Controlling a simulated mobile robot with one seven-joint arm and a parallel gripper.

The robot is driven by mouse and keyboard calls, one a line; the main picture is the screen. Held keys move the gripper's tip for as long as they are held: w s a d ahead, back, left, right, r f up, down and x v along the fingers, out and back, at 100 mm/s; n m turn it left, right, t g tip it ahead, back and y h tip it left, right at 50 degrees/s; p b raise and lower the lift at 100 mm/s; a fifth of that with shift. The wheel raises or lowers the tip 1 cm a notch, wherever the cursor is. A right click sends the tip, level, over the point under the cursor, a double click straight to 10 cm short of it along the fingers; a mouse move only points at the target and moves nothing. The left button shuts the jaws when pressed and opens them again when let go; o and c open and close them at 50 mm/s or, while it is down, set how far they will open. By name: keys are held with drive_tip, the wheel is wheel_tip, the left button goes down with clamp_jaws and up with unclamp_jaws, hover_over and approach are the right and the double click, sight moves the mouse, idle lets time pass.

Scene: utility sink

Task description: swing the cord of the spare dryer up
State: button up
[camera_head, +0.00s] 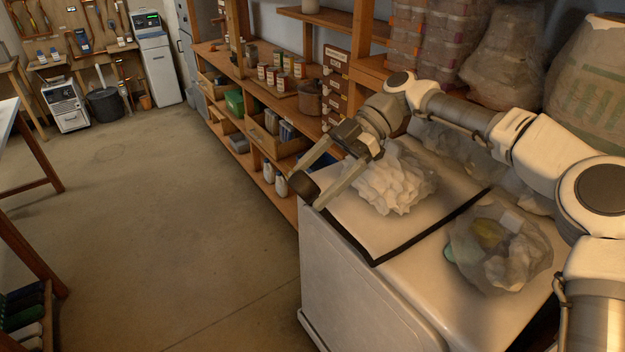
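A white box-shaped appliance (365,290), which I take to be the spare dryer, stands at the lower right. A black strip (405,250) runs along and across its top; I cannot tell whether it is the cord or a seam. No plug is clearly visible. My gripper (314,193) hangs over the appliance's far left corner, pointing down and left. I cannot tell whether a fingertip touches the corner.
A crumpled white bag (396,182) lies on the top behind my gripper. A clear bag (499,245) with coloured contents lies nearer. Wooden shelves (262,95) with tins and boxes stand behind. The floor (160,230) at left is clear.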

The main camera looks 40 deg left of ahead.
drive_tip(key=v, duration=0.7)
drive_tip(key=shift+w+b, duration=0.2)
drive_tip(key=shift+b, duration=0.1)
drive_tip(key=shift+r, duration=0.1)
idle(0.6)
